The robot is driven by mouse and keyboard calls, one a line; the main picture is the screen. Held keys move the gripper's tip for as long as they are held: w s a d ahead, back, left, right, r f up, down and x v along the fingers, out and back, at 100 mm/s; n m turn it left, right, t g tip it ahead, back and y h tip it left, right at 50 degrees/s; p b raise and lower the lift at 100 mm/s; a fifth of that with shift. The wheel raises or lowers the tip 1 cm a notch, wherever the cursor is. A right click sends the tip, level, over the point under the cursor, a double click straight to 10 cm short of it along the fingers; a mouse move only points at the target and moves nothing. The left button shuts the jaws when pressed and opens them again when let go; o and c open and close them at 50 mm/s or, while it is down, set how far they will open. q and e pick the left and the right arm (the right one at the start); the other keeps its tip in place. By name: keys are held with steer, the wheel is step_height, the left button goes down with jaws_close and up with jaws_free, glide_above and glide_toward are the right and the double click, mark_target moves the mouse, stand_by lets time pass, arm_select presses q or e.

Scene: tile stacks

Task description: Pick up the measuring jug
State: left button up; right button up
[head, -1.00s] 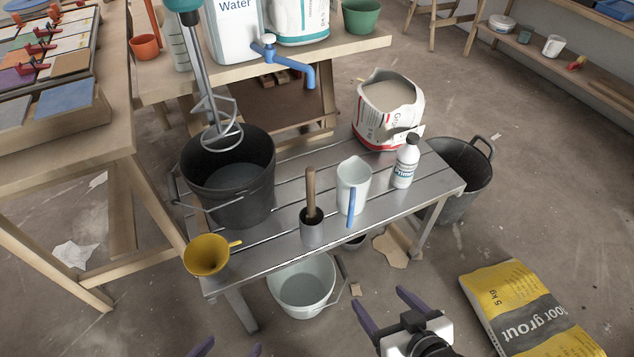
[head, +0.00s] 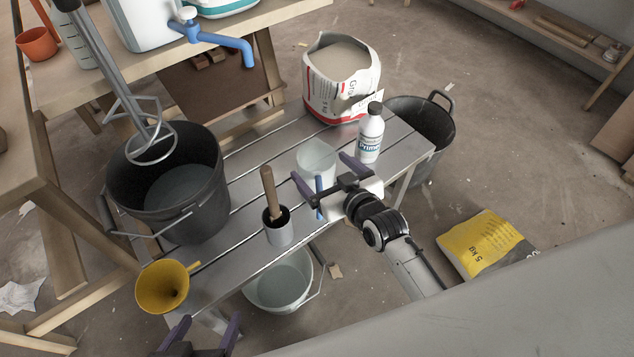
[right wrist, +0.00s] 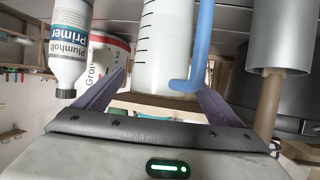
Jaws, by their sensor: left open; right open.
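The measuring jug (head: 317,156) is pale and translucent with a blue handle (head: 319,195), and stands on the metal bench. My right gripper (head: 319,166) is open at the jug's near side, its fingers spread and partly covering it. In the right wrist view, the jug (right wrist: 160,50) with dark graduation marks and its handle (right wrist: 202,45) lie between the directions of the two open fingers (right wrist: 162,80). Whether a finger touches the jug cannot be told. My left gripper (head: 207,325) is open and empty at the bottom edge of the head view.
A primer bottle (head: 369,134) stands right of the jug, and a grey pot with a wooden-handled tool (head: 279,228) stands left of it. A grout bag (head: 338,85), black bucket (head: 165,180) and yellow funnel (head: 165,285) are also on the bench (head: 236,240).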

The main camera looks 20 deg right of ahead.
steer(key=shift+x, duration=1.05)
steer(key=c, duration=1.5)
steer(key=shift+r, duration=0.1)
steer(key=c, duration=0.3)
